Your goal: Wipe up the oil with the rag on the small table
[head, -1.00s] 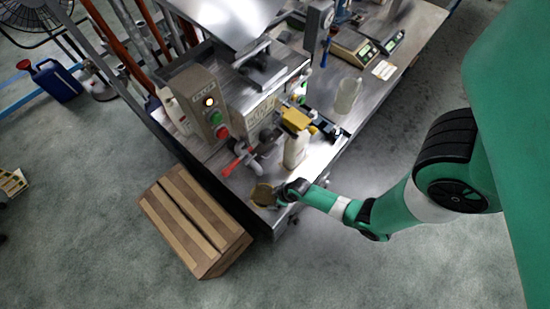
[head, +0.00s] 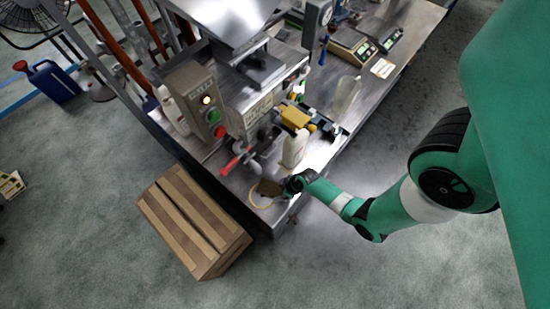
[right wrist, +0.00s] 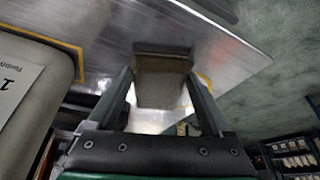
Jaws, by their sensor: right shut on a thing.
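My right gripper (head: 286,187) is low over the front corner of the metal worktop (head: 228,178). It is shut on a brownish rag (head: 268,187). In the right wrist view the rag (right wrist: 163,82) sits between the two fingers (right wrist: 160,95), at or just above the metal surface. A thin yellow curve of oil (head: 254,203) shows on the worktop at the rag's lower left. The oil under the rag is hidden. My left gripper is not in view.
A white bottle (head: 294,150) stands close behind the gripper. The filling machine with a red-handled valve (head: 232,163) is to the left. Another translucent bottle (head: 345,95) and scales (head: 352,48) stand farther back. A wooden crate (head: 195,222) is on the floor beside the worktop.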

